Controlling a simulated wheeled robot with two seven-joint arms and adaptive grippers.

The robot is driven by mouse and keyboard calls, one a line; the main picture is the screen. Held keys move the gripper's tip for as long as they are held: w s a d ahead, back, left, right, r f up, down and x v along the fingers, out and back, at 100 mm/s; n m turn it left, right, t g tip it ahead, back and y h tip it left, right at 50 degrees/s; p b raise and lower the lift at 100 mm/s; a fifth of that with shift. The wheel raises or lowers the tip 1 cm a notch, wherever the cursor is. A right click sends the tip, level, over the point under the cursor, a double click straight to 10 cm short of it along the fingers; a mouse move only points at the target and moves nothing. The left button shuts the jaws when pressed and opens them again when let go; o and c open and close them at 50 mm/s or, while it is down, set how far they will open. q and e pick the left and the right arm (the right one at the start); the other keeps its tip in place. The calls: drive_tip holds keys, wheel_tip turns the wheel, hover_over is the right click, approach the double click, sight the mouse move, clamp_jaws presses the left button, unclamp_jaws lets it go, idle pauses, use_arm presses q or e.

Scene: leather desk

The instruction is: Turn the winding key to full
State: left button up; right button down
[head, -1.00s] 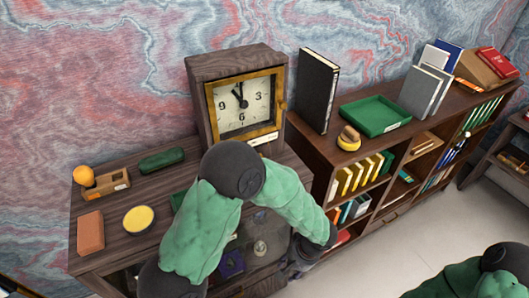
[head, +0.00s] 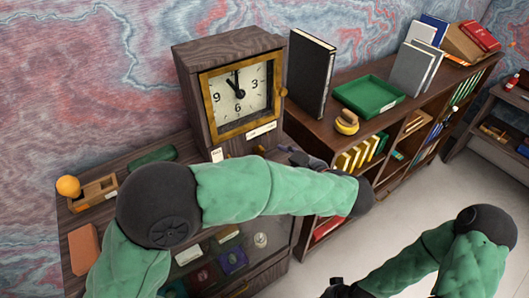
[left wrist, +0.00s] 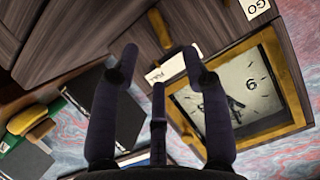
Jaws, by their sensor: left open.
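The wooden clock (head: 190,95) has a brass-framed white dial and stands at the back of the desk. A brass piece that looks like the winding key (left wrist: 160,28) projects from the wood below the dial in the left wrist view, beside a white label (left wrist: 172,68) reading FULL. My left gripper (left wrist: 160,60) is open and empty, its dark fingertips pointing toward the key, apart from it as far as I can tell. In the head view the left gripper (head: 302,157) is partly hidden behind my green forearm. My right gripper (head: 343,289) is partly visible at the bottom edge.
A brass knob (head: 283,92) sticks out at the dial frame's right side. A black book (head: 309,75), green tray (head: 369,96) and yellow-topped stamp (head: 346,122) stand on the shelf to the right. A glass-topped case (head: 215,263) lies below my left arm.

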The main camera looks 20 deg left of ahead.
sight(264, 153)
use_arm(q)
drive_tip(key=x, duration=0.7)
drive_tip(key=shift+a+b, duration=0.15)
drive_tip(key=shift+b, duration=0.15)
drive_tip(key=shift+c, duration=0.2)
clamp_jaws()
